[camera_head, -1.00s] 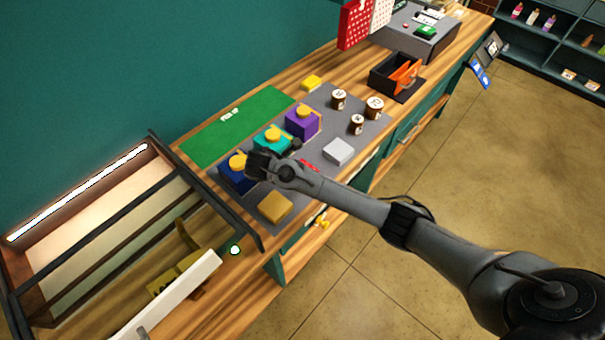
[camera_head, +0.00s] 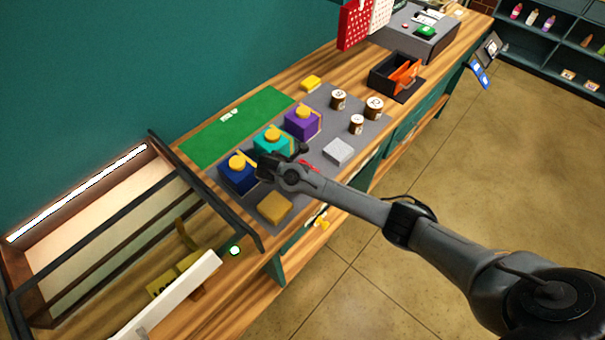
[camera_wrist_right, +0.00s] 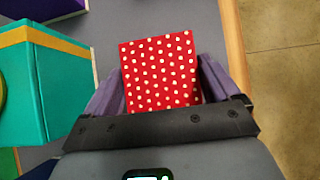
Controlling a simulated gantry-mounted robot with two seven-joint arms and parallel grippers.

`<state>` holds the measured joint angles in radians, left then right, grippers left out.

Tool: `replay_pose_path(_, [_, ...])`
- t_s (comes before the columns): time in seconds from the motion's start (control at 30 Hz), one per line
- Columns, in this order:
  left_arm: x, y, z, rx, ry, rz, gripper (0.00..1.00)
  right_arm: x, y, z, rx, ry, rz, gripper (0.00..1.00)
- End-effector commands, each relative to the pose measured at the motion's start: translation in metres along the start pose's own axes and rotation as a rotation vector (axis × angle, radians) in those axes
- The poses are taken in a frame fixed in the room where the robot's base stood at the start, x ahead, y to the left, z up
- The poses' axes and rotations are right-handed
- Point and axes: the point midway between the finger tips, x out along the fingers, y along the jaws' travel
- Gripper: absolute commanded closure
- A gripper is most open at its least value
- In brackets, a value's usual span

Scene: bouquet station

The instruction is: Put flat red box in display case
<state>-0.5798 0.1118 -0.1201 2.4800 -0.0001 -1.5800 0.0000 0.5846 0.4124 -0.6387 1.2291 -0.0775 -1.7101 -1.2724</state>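The flat red box with white dots (camera_wrist_right: 158,75) lies on the grey mat. In the head view only a sliver of it (camera_head: 309,165) shows beside my right gripper, which hides the rest. My right gripper (camera_head: 283,161) is low over the mat, next to the teal box. In the right wrist view its purple fingers (camera_wrist_right: 160,82) are spread, one on each side of the red box; firm contact is not visible. The display case (camera_head: 168,165), dark-framed with a lit strip inside, stands at the left. My left gripper is not in view.
Blue (camera_head: 238,178), teal (camera_head: 272,141) and purple (camera_head: 302,123) boxes with yellow tops stand close to the right gripper. A gold box (camera_head: 274,208), a light grey box (camera_head: 339,151) and three jars share the mat. A green mat (camera_head: 235,128) lies behind.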

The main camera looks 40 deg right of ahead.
Motion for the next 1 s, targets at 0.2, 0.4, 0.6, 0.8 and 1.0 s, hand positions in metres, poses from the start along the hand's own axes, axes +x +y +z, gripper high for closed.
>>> replay_pose_path(0.2, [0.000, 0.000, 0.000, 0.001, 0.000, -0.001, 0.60, -0.001, 0.000, 0.000, 0.001, 0.000, 0.001, 0.52])
replay_pose_path(0.4, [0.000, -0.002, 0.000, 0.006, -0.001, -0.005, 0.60, -0.003, 0.001, 0.002, 0.001, 0.001, 0.002, 0.52])
replay_pose_path(0.6, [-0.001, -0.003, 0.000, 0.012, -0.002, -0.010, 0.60, -0.015, 0.001, 0.011, 0.001, 0.000, 0.002, 0.52])
replay_pose_path(0.8, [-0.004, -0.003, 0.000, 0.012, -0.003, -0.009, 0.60, -0.034, -0.008, 0.033, 0.001, 0.000, 0.000, 0.52])
replay_pose_path(1.0, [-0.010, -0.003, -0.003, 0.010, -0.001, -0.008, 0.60, -0.040, -0.044, 0.065, 0.001, -0.002, 0.000, 0.52])
